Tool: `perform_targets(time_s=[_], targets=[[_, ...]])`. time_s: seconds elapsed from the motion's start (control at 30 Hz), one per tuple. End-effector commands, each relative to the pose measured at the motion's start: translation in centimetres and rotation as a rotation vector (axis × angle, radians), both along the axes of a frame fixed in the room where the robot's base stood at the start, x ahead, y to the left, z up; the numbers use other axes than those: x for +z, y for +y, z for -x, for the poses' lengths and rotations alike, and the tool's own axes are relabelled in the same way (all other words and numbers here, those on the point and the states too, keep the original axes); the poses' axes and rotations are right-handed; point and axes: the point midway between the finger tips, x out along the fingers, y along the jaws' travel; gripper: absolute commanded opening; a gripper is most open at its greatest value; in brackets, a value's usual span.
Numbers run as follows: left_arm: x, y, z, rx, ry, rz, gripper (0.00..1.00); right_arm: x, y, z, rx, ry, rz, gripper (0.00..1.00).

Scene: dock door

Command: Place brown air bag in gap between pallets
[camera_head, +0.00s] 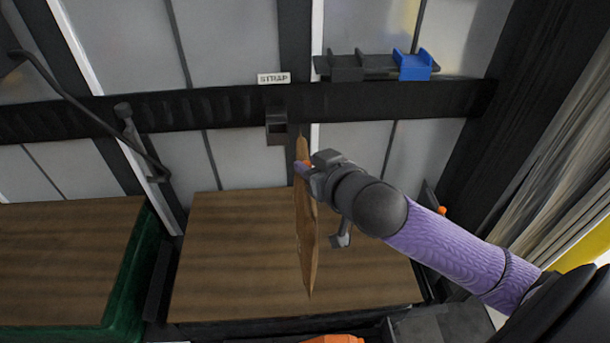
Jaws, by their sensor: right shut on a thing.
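The brown air bag (306,235) is a thin flat sheet, seen almost edge-on and hanging upright in front of the right pallet load. My right gripper (305,172), on the purple arm from the right, is shut on the bag's upper part. The left pallet load (60,260) has a brown wood-grain top and a green side. The right pallet load (240,245) has a similar brown top. The narrow dark gap (158,265) between them lies left of the bag. The bag is apart from the gap. My left gripper is out of view.
A black rail (400,100) crosses the grey wall, with a small label reading STRAP (273,78). A shelf with a blue holder (412,65) is above it. A dark bent rod (85,108) stands out at left. Pale stacked sheets (565,170) stand at right.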

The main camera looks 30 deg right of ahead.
Motion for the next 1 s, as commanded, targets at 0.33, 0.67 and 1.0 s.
perform_targets(time_s=[0.33,0.67,1.0], targets=[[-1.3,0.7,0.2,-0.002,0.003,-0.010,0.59,-1.0,-3.0,-6.2,-0.002,0.002,-0.002,0.00],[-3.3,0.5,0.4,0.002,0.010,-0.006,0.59,-5.8,-2.9,-6.1,0.000,0.005,-0.001,0.00],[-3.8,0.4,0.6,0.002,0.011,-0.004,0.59,-7.1,-3.1,-6.4,0.001,0.002,0.000,0.43]])
